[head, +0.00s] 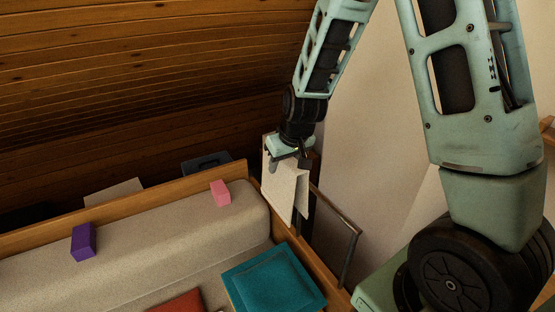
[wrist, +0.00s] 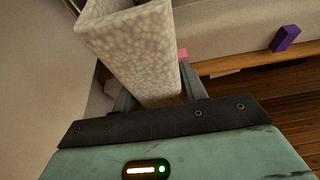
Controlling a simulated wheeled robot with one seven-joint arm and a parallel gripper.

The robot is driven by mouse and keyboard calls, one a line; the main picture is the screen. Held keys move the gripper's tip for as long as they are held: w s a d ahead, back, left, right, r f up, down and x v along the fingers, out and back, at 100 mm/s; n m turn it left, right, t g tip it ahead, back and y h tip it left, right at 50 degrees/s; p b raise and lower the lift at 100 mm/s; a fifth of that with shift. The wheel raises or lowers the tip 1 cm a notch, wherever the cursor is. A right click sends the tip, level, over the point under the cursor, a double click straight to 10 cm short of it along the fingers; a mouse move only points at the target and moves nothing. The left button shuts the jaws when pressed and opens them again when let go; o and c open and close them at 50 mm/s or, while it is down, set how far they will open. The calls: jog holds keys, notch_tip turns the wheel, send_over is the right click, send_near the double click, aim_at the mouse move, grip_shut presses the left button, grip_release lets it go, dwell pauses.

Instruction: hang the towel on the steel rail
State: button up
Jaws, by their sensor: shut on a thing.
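The pale towel (head: 279,190) hangs from my gripper (head: 291,157) in the head view, beside the end of the sofa. In the wrist view the towel (wrist: 132,48) is a speckled pale fold between the two fingers of my gripper (wrist: 158,92), which is shut on it. The steel rail (head: 338,208) runs from near the towel toward the front right, with a post going down at its near end. The rail's far end is hidden behind the towel. I cannot tell whether the towel touches the rail.
A beige sofa (head: 150,235) with a wooden frame carries a pink block (head: 220,193), a purple block (head: 84,242), a teal cushion (head: 274,281) and a red item (head: 178,303). A dark bin-like object (head: 206,163) stands behind the sofa. A pale wall is at the right.

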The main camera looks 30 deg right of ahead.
jog(key=shift+d+b, duration=2)
jog(key=shift+d, duration=2.25)
jog(key=b, duration=0.1)
send_over(323, 195)
jog(key=f+b, duration=1.2)
jog(key=f, duration=0.1)
jog(key=f+b, duration=0.6)
jog(key=shift+w+f+b, duration=0.2)
jog(key=shift+w+b, duration=0.15)
jog(key=shift+b, duration=0.05)
jog(key=o, duration=1.4)
jog(key=shift+c, duration=0.2)
